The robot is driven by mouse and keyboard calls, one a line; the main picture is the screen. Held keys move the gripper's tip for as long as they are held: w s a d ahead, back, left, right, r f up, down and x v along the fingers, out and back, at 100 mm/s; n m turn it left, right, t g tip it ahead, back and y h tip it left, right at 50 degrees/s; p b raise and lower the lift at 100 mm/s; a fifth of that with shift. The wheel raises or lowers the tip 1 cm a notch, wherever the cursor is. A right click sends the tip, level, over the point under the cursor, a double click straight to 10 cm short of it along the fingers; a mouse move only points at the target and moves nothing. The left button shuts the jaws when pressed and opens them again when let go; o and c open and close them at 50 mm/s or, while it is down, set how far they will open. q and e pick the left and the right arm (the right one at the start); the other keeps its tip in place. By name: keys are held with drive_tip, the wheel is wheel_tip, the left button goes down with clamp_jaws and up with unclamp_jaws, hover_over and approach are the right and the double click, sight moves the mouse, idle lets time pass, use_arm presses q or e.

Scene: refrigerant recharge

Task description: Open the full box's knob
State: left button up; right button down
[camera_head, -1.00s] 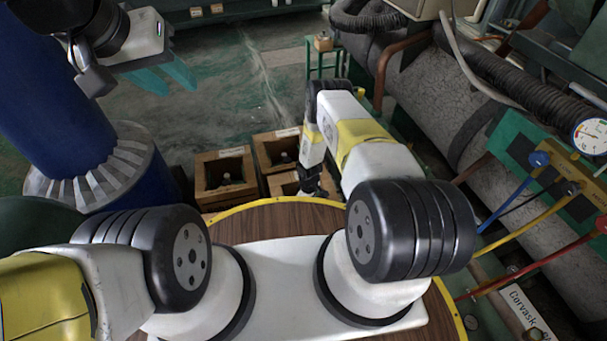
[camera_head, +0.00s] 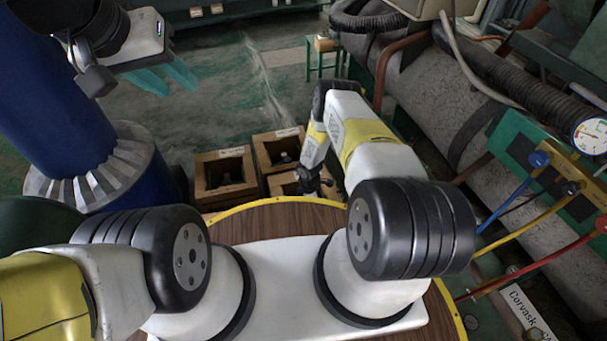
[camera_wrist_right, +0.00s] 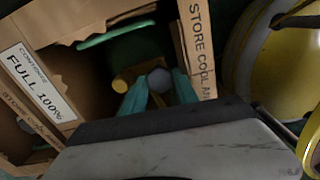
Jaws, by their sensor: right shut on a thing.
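In the right wrist view the full box (camera_wrist_right: 95,32) is an open cardboard box with a label reading "CONTENTS FULL 100%". Inside it is a grey faceted knob (camera_wrist_right: 158,80) with a yellow-brass fitting beside it. My right gripper (camera_wrist_right: 159,88) has its teal fingers inside the box, one on each side of the knob, shut on it. In the head view the right arm reaches down to the nearest box (camera_head: 281,186), and its fingers are hidden there. My left gripper (camera_head: 166,78) is open and empty at the upper left, high above the floor.
Two more open boxes, a left one (camera_head: 226,194) and a back one (camera_head: 277,137), stand beside the nearest box. A yellow cylinder (camera_wrist_right: 275,70) is right of the full box. A manifold with coloured hoses (camera_head: 560,175) and large grey pipes line the right side.

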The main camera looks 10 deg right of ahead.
idle(0.3)
drive_tip(key=c, duration=1.2)
unclamp_jaws()
drive_tip(key=shift+r, duration=3.9)
